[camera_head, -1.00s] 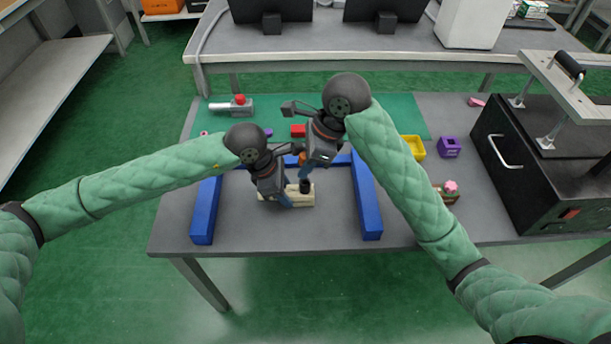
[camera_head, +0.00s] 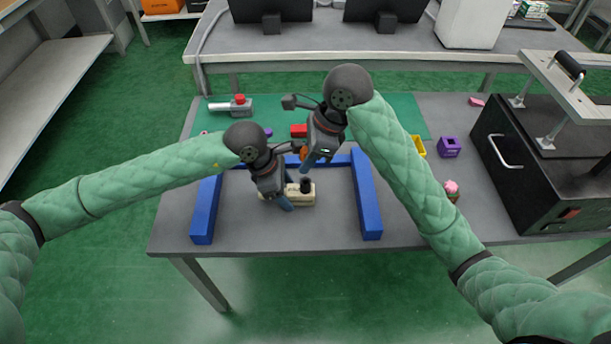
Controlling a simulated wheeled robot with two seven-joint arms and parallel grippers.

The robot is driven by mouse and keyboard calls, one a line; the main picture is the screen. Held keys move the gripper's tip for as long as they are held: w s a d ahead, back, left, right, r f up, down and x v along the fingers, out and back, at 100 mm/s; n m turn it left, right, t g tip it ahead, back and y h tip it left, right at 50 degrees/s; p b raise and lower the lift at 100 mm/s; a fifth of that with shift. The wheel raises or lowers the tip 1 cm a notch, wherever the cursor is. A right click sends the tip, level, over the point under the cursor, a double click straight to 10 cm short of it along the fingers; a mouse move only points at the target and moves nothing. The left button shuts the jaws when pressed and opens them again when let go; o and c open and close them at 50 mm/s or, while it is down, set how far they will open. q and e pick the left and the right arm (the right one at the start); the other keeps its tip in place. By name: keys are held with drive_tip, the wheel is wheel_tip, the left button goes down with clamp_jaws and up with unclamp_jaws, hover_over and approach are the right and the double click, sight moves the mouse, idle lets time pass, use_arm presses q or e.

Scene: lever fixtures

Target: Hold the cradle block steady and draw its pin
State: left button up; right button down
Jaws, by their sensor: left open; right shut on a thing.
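The cream cradle block (camera_head: 300,198) lies on the grey table inside the blue frame. A short dark round part (camera_head: 307,185) stands up at its top. My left gripper (camera_head: 287,204) is open at the block's left part, with its blue fingertips in front of the block; whether they touch it I cannot tell. My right gripper (camera_head: 305,169) is just above and behind the dark part, its fingertips apart from it. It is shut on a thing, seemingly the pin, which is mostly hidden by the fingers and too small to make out.
A blue frame (camera_head: 366,200) surrounds the block on the left, right and back. Behind are a red block (camera_head: 299,130) and a grey fixture with a red knob (camera_head: 238,105). To the right are a yellow tray (camera_head: 418,147), a purple block (camera_head: 449,147) and a black box (camera_head: 520,165).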

use_arm(q)
drive_tip(key=v, duration=1.2)
